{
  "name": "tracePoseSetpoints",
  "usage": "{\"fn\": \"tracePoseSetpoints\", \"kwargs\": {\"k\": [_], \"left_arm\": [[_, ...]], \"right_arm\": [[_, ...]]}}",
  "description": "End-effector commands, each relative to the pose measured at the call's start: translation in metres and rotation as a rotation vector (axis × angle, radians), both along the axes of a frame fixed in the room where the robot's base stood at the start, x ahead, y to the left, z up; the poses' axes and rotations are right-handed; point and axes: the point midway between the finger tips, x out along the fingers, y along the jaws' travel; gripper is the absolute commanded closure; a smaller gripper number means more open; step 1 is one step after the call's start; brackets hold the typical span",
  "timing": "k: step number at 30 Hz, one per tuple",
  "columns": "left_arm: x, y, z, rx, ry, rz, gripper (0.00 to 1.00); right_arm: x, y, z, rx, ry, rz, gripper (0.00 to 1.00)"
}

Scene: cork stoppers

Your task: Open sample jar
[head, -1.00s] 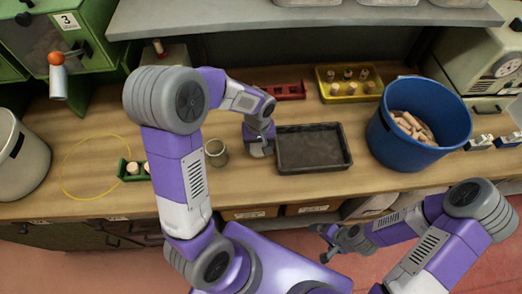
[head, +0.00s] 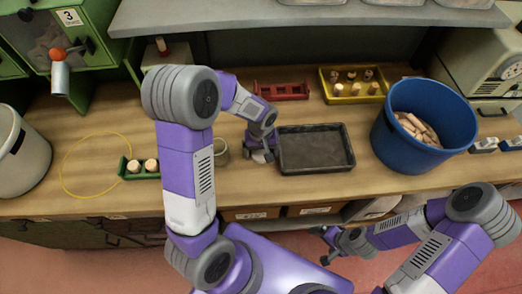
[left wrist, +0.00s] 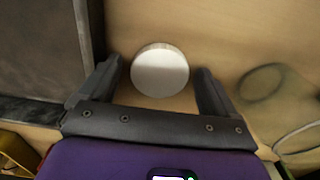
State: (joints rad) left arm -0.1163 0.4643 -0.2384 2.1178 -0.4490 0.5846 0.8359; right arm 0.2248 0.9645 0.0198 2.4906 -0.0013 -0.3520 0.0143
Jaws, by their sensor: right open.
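A round white lid (left wrist: 160,72) shows in the left wrist view, lying between the fingers of my left gripper (left wrist: 158,85), with a gap on each side. The fingers are open and not touching it. In the head view my left gripper (head: 263,154) is low at the table, just left of the dark tray; the lid is hidden there. The jar (head: 220,152) stands left of this gripper, partly hidden by my arm. It looks open at the top and shows as a blurred ring (left wrist: 262,82) in the left wrist view. My right gripper (head: 328,246) is open and empty in front of the table.
The dark tray (head: 316,167) is empty. A blue bucket (head: 383,139) of corks stands right of it. A red rack (head: 283,97) and a yellow tray (head: 373,99) with stoppers are behind. A green holder (head: 137,176) with corks and a yellow ring (head: 64,176) lie left.

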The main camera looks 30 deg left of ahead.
Motion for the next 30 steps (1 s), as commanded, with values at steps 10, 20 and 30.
{"fn": "tracePoseSetpoints", "kwargs": {"k": [10,20,30], "left_arm": [[0.001,0.000,0.014,0.000,-0.005,0.000,0.08],[0.001,0.000,0.085,-0.001,-0.006,-0.001,0.08],[0.000,0.000,0.123,0.000,-0.001,0.000,0.08]], "right_arm": [[0.000,0.000,0.006,0.000,0.000,0.000,0.00],[0.000,0.000,0.021,0.000,0.000,0.000,0.00],[0.000,0.000,0.028,0.000,0.000,0.000,0.00]]}}
